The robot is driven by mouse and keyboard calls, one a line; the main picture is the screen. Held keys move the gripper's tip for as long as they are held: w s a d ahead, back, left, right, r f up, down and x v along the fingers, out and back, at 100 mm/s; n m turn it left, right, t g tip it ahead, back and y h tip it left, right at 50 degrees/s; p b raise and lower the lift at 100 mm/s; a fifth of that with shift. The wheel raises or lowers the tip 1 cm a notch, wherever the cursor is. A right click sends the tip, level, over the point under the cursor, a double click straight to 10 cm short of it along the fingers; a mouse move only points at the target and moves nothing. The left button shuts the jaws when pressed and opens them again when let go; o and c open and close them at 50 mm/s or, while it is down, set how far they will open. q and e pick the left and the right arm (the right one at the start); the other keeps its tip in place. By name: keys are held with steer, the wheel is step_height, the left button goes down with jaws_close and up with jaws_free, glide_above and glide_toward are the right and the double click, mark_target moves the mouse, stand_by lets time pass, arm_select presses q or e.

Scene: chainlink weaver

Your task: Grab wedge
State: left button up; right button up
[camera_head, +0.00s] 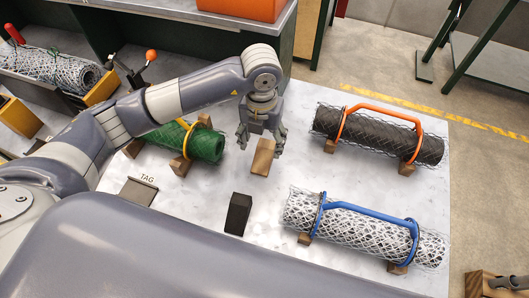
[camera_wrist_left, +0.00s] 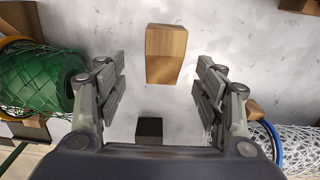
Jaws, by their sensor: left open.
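A light wooden wedge (camera_head: 262,157) stands on the pale worktable, right below my left gripper (camera_head: 262,140). In the left wrist view the wedge (camera_wrist_left: 165,54) lies ahead of the two fingers, near the midline between them. My left gripper (camera_wrist_left: 160,90) is open and empty, its fingers spread wide on either side. A black block (camera_head: 238,214) stands nearer the front of the table, and it also shows in the left wrist view (camera_wrist_left: 149,130). My right gripper is not in view.
A green mesh roll (camera_head: 203,143) lies close left of the gripper on wooden blocks. A dark roll with an orange handle (camera_head: 375,136) and a white roll with a blue handle (camera_head: 365,232) lie to the right. A TAG plate (camera_head: 137,192) sits at left.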

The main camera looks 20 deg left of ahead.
mark_target(264, 150)
arm_select(q)
steer(key=f, duration=0.1)
steer(key=f+p, duration=0.1)
steer(key=f, duration=0.2)
steer(key=shift+w+d+f+p, duration=0.2)
steer(key=shift+w+d+p, duration=0.1)
steer(key=shift+p, duration=0.1)
steer(key=shift+a+f, duration=0.1)
steer(key=shift+f, duration=0.4)
steer(key=c, duration=1.2)
